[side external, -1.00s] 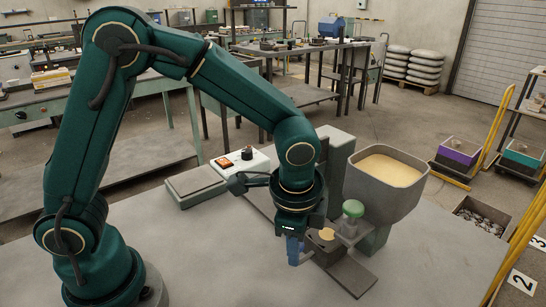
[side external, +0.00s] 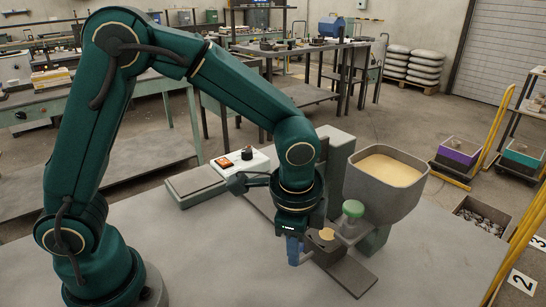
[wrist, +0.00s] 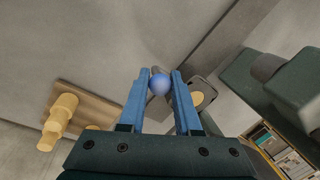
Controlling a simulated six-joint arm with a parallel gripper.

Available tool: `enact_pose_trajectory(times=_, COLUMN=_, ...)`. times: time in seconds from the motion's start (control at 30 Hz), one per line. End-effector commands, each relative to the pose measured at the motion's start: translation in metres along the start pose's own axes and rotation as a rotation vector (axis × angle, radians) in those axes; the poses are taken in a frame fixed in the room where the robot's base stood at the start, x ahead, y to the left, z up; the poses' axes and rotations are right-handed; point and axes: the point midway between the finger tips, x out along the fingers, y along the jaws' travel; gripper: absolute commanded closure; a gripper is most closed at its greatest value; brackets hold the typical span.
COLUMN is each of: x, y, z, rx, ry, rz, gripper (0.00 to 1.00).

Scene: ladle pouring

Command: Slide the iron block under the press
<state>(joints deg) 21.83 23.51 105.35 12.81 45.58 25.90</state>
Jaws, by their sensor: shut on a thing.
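My gripper (side external: 293,252) points down at the front of the grey bench, just left of a dark block (side external: 322,243) with a round tan top. This is probably the iron block; it sits on a dark flat rail (side external: 352,277). In the wrist view the blue fingers (wrist: 160,78) are closed on a small blue ball (wrist: 159,84), which looks like a knob. The block (wrist: 207,92) is partly hidden behind the right finger, and I cannot tell whether the ball joins it. A green-topped post (side external: 352,209) stands right beside the block; I cannot tell which part is the press.
A grey hopper (side external: 357,190) of tan material stands behind the block, next to a grey column (side external: 338,150). A white control box (side external: 241,162) is behind my gripper. A board with yellow pegs (wrist: 60,118) shows in the wrist view. The bench front is clear.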

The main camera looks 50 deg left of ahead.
Motion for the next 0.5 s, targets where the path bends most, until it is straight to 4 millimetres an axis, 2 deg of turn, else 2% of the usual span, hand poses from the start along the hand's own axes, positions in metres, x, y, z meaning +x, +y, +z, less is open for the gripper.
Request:
enact_pose_trajectory(times=0.17, x=0.000, y=-0.005, z=0.006, rx=-0.006, ry=0.002, rz=0.000, gripper=1.00)
enact_pose_trajectory(times=0.5, x=0.007, y=-0.040, z=0.058, rx=-0.009, ry=0.002, rz=-0.002, gripper=1.00)
